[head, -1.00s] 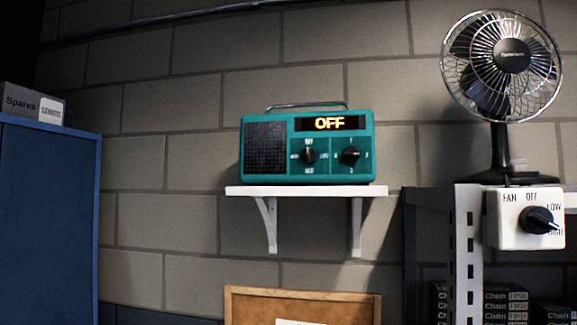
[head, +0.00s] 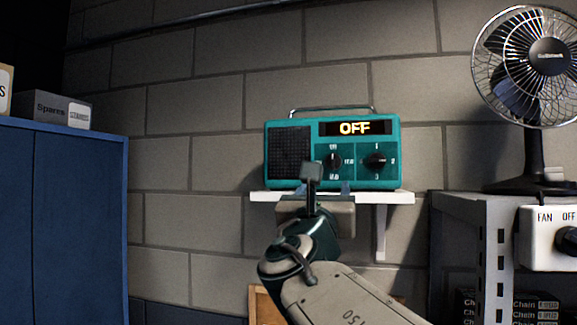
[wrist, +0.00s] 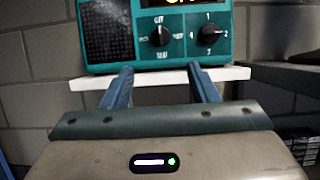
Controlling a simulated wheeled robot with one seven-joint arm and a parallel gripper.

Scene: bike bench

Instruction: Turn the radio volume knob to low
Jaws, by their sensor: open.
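The teal radio (head: 348,182) stands upright on a white wall shelf (head: 402,197), and its display reads OFF. Its left knob (head: 333,161) is black with word labels around it, OFF at the top, and its pointer looks turned up toward OFF. Its right knob (head: 375,161) has numbers around it and seems to point at 2. My gripper (head: 328,179) is open and empty, in front of the radio and below the knobs. In the wrist view the fingers (wrist: 160,72) are spread below the left knob (wrist: 160,36), apart from it.
A fan (head: 540,60) stands on a rack at the right. A fan control box (head: 545,250) with its own knob is below it. A blue cabinet (head: 60,220) with boxes on top is at the left. A framed board is partly hidden behind my arm.

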